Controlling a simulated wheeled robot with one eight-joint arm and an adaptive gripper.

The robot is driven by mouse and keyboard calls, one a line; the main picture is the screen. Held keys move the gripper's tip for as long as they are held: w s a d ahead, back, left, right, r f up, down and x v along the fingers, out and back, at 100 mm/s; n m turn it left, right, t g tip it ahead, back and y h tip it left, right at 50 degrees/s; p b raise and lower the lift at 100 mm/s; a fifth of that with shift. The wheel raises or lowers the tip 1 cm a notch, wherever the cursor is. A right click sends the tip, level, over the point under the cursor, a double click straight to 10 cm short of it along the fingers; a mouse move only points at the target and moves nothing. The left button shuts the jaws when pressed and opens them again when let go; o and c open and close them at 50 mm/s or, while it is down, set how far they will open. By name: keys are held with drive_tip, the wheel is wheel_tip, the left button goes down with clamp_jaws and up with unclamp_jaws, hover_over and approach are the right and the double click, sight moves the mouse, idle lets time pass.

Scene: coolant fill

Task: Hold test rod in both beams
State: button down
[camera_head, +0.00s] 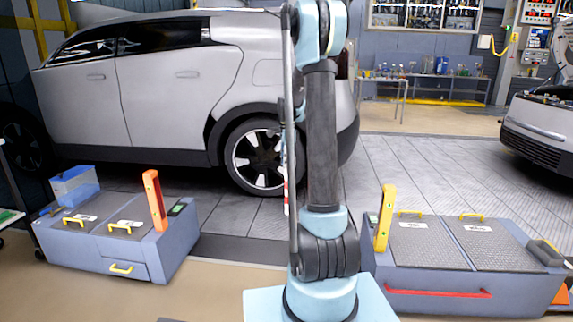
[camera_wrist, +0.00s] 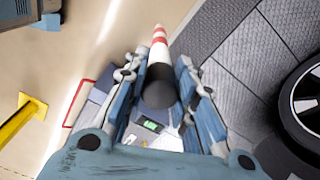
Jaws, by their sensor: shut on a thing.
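The test rod (camera_wrist: 161,48) has red and white bands and a black grip end. In the wrist view my gripper (camera_wrist: 160,88) is shut on the black end, with the blue fingers on both sides of it. In the head view the striped part of the rod (camera_head: 286,196) hangs about upright just left of my arm, in front of the car's rear wheel. My arm hides most of the gripper there. An orange post (camera_head: 154,200) stands on the left case, and a yellow post (camera_head: 385,218) on the right case. The rod is between the posts, apart from both. No beam is visible.
The left grey case (camera_head: 160,258) has yellow handles, and a blue box (camera_head: 74,186) stands at its back left. The right grey case (camera_head: 430,302) has a red front bar. A silver car (camera_head: 150,100) stands close behind. Tiled floor (camera_head: 430,170) is open at the back right.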

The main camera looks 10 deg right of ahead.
drive_tip(key=shift+w+d, duration=0.2)
drive_tip(key=shift+w, duration=0.45)
drive_tip(key=shift+w+d, duration=0.2)
drive_tip(key=shift+w, duration=0.55)
drive_tip(key=shift+f, duration=0.1)
idle(1.2)
drive_tip(key=n, duration=0.9)
approach(286, 204)
drive_tip(key=w, duration=0.2)
drive_tip(key=s+a+f+n, duration=0.2)
drive_tip(key=s+f+n, duration=0.1)
drive_tip(key=f+n, duration=0.5)
drive_tip(key=shift+s+f, duration=0.35)
drive_tip(key=shift+f, duration=0.35)
drive_tip(key=shift+d, duration=0.1)
